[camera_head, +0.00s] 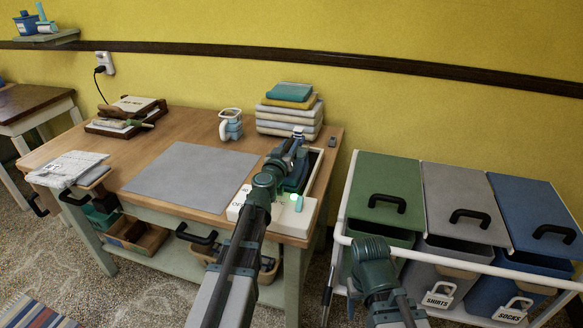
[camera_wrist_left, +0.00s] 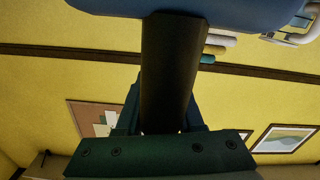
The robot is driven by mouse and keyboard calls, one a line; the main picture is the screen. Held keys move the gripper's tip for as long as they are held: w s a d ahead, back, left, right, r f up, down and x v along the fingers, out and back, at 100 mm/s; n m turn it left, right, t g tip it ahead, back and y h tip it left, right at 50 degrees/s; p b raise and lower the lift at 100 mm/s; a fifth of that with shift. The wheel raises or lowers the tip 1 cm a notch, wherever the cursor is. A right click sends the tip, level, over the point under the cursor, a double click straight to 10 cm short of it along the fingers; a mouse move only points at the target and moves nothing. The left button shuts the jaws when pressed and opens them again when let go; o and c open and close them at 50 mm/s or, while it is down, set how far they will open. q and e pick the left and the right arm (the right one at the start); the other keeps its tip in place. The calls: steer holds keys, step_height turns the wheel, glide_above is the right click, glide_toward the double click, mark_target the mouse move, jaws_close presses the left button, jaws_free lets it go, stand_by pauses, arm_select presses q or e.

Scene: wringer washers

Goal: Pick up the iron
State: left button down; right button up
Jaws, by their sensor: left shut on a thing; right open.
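My left gripper (camera_head: 289,154) is over the right end of the wooden table (camera_head: 185,140). It is shut on a dark handle (camera_wrist_left: 168,75), which shows large in the left wrist view. A smooth blue body (camera_wrist_left: 235,12) joins the handle at the top of that view; I take this to be the iron. In the head view, a dark blue part (camera_head: 297,174) shows beside the gripper, largely hidden by my arm. I cannot tell if it touches the surface below. My right arm shows at the lower right, but its fingertips are not visible.
A grey mat (camera_head: 190,176) covers the middle of the table. Folded cloths (camera_head: 290,116) and a mug (camera_head: 231,124) stand behind it. Papers (camera_head: 68,168) lie at the left end. A cart with green (camera_head: 388,188), grey and blue lidded bins stands to the right.

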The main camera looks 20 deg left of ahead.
arm_select(q)
steer(key=shift+r, duration=0.15)
arm_select(e)
steer(key=shift+r, duration=0.1)
arm_select(q)
step_height(320, 180, up, 10)
steer(key=p, duration=1)
arm_select(e)
step_height(320, 180, up, 10)
arm_select(q)
step_height(320, 180, up, 2)
steer(key=p, duration=0.2)
steer(key=shift+r+p, duration=0.25)
steer(key=shift+p, duration=0.15)
arm_select(e)
step_height(320, 180, up, 2)
steer(key=shift+r, duration=0.25)
steer(key=shift+c, duration=1.1)
arm_select(q)
steer(key=shift+a, duration=0.1)
arm_select(e)
steer(key=shift+a, duration=0.1)
